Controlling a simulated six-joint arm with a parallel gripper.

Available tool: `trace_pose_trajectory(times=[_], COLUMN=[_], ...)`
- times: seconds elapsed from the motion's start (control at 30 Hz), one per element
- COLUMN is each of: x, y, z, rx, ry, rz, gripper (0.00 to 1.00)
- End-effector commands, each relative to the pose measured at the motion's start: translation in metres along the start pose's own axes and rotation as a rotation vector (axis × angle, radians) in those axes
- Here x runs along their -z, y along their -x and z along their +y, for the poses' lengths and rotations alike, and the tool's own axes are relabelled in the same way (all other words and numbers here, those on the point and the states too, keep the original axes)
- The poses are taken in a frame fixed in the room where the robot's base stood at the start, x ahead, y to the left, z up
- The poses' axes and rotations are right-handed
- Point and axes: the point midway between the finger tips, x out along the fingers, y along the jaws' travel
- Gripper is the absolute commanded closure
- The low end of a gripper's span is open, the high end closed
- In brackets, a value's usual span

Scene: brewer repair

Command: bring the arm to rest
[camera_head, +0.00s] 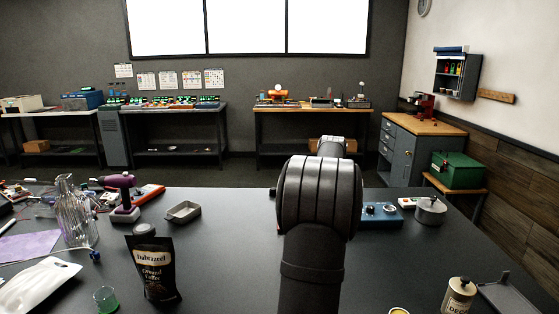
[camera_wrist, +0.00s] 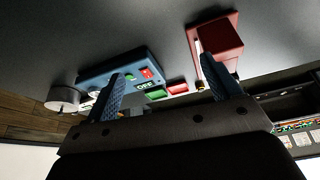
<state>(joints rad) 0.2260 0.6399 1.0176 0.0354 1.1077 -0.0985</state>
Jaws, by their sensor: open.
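In the wrist view my gripper (camera_wrist: 162,68) is open, with its two blue ridged fingers well apart and nothing between them. Beyond the fingers, the wrist view shows a blue control box (camera_wrist: 100,72) with a red and a green button, and a red block-like object (camera_wrist: 222,38). Both are on the dark tabletop, and the fingers overlap them in the picture; I cannot tell the gap. In the head view my arm rises over the middle of the table, and its thick dark joint hides my gripper.
The blue box (camera_head: 375,219) and a lidded metal pot (camera_head: 431,210) stand right of my arm. A bottle (camera_head: 459,296) stands front right.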

Motion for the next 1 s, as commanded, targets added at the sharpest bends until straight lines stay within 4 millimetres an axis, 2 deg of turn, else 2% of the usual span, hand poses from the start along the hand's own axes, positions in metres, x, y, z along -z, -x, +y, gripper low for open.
trace_pose_trajectory(times=[0.1, 0.7, 0.83, 1.0], x=[-0.002, -0.023, -0.028, -0.033], y=[-0.003, -0.009, -0.009, -0.01], z=[0.025, 0.142, 0.161, 0.176], rx=[-0.018, -0.103, -0.117, -0.128], ry=[-0.045, -0.256, -0.293, -0.32], rz=[0.0, 0.0, 0.001, 0.002], gripper=[0.18, 0.18, 0.18, 0.18])
